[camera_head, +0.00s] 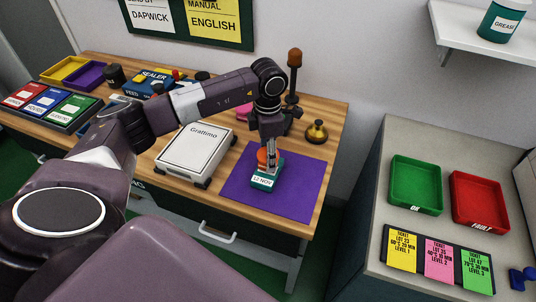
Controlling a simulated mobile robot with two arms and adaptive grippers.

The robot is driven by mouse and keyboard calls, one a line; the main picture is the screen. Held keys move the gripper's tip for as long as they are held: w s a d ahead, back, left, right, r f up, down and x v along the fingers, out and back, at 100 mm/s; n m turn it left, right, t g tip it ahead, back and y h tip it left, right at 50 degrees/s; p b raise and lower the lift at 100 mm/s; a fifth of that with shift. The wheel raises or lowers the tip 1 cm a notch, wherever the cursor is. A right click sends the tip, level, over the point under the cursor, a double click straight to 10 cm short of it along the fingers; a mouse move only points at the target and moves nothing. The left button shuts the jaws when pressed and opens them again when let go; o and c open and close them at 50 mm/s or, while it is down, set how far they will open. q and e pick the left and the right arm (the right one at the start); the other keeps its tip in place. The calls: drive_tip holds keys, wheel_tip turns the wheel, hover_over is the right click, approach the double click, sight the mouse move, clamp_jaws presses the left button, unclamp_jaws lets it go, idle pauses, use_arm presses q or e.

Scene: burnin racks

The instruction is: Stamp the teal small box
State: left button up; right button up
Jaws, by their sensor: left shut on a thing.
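The teal small box (275,185) lies on the purple mat (305,197) at the right part of the wooden table. A white label with dark print, too small to read surely, shows on its near side. My left gripper (268,150) points down right above the box and is shut on an orange-red thing, probably the stamp (268,162). The stamp's lower end is at the box's top; I cannot tell whether it touches. My right gripper is not in view.
A white Grattimo case (195,148) lies left of the mat. A brass bell (316,132) and a dark stand with a brown knob (294,58) are behind it. Green (415,184) and red (479,200) trays and a ticket holder (437,259) are on the right-hand counter.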

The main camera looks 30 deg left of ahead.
use_arm(q)
drive_tip(key=shift+f, duration=0.35)
drive_tip(key=shift+f+b, duration=0.15)
drive_tip(key=shift+b, duration=0.25)
idle(0.3)
idle(0.9)
drive_tip(key=shift+r+p, duration=0.55)
drive_tip(key=shift+r, duration=0.35)
drive_tip(key=shift+r+p, duration=1.45)
drive_tip(key=shift+r, duration=1.15)
